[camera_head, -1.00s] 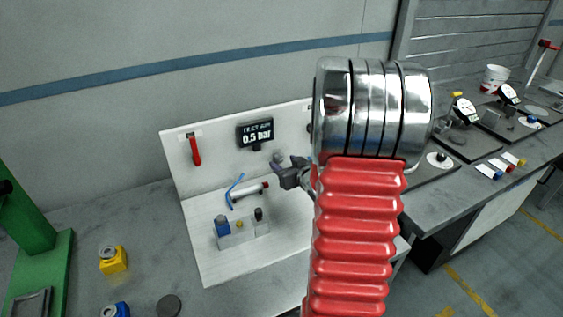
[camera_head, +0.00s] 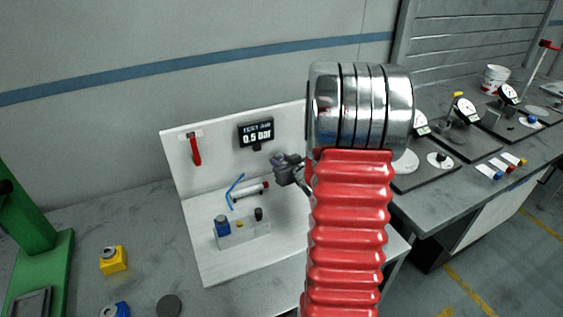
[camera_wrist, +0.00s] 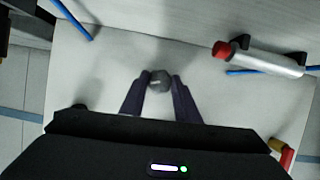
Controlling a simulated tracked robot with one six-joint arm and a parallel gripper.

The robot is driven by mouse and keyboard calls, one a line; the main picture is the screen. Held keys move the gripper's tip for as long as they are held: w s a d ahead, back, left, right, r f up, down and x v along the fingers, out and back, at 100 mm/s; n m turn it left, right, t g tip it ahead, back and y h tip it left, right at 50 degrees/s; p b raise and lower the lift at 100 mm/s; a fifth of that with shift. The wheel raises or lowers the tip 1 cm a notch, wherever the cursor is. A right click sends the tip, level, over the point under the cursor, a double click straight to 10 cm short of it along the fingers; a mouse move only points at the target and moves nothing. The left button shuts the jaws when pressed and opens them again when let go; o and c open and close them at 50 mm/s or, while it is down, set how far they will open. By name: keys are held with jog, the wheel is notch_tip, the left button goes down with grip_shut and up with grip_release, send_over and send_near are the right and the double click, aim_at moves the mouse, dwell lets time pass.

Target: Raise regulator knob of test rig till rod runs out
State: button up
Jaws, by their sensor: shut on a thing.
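My gripper (camera_head: 284,170) is at the white panel of the test rig (camera_head: 217,165), right of and below the display. In the wrist view my two dark fingers (camera_wrist: 158,88) are shut on the round grey regulator knob (camera_wrist: 160,80), one on each side. The dark display (camera_head: 256,132) reads "TEST AIR 0.5 bar". A silver cylinder (camera_head: 247,191) with a red end lies against the panel at the lower left of my gripper. It also shows in the wrist view (camera_wrist: 270,61), with blue tubing. I cannot make out any rod length. My red arm sleeve hides the panel's right part.
A grey block with blue and black knobs (camera_head: 242,232) stands on the rig base. A red handle (camera_head: 195,149) hangs on the panel. A yellow block (camera_head: 113,260) and dark disc (camera_head: 169,306) lie left. Dial gauges (camera_head: 466,112) stand on the right bench.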

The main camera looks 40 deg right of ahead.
jog(key=c, duration=0.4)
jog(key=shift+m, duration=0.3)
jog(key=shift+d+m+y, duration=0.1)
jog(key=shift+m+y, duration=0.7)
jog(key=o, duration=1)
jog(key=shift+o, duration=0.2)
jog(key=shift+s, duration=0.1)
jog(key=v, duration=1.3)
jog(key=shift+s, duration=0.35)
